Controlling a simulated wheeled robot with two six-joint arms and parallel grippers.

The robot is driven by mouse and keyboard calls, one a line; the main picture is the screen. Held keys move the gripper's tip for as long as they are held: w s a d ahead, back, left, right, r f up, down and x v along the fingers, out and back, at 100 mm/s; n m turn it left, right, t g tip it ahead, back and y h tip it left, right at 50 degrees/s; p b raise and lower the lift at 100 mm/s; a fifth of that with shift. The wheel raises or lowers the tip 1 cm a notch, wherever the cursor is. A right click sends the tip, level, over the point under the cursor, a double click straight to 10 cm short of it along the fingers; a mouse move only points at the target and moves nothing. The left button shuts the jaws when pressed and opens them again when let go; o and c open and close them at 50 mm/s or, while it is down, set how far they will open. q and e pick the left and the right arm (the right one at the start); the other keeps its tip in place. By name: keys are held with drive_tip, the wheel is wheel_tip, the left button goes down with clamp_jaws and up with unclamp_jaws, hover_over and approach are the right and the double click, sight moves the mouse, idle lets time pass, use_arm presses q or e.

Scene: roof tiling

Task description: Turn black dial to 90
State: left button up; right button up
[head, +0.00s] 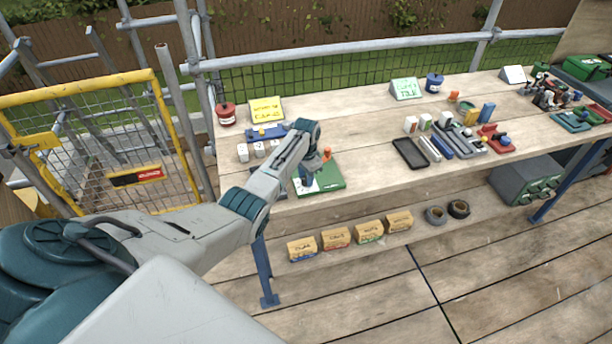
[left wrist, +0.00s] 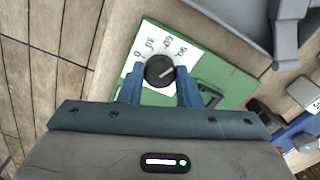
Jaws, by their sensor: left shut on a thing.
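The black dial (left wrist: 160,71) sits on a white plate (left wrist: 150,45) fixed to a green board (left wrist: 225,60). The plate carries the marks 0, 30, 60 and 90 in an arc. A pale pointer line on the dial slants towards the upper right, on the side of the 90 mark; I cannot tell its exact reading. My left gripper (left wrist: 159,78) is shut on the dial, one blue finger on each side. In the head view, the left gripper (head: 307,180) is down at the green board (head: 332,178) and hides the dial. My right gripper is not in view.
The board lies near the workbench's (head: 370,170) front edge. Blocks and a blue tray (head: 266,132) stand behind the gripper. A black tray (head: 410,153) lies to the right, with clear wood between. Several small boxes (head: 336,237) stand on the shelf below.

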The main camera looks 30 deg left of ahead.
use_arm(q)
drive_tip(key=shift+w+m, duration=0.1)
drive_tip(key=shift+m, duration=0.4)
drive_tip(key=o, duration=1)
drive_tip(key=shift+r, duration=0.1)
wheel_tip(320, 180, up, 11)
drive_tip(key=shift+f+b, duration=0.15)
drive_tip(key=shift+b, duration=1.05)
drive_tip(key=shift+f, duration=0.1)
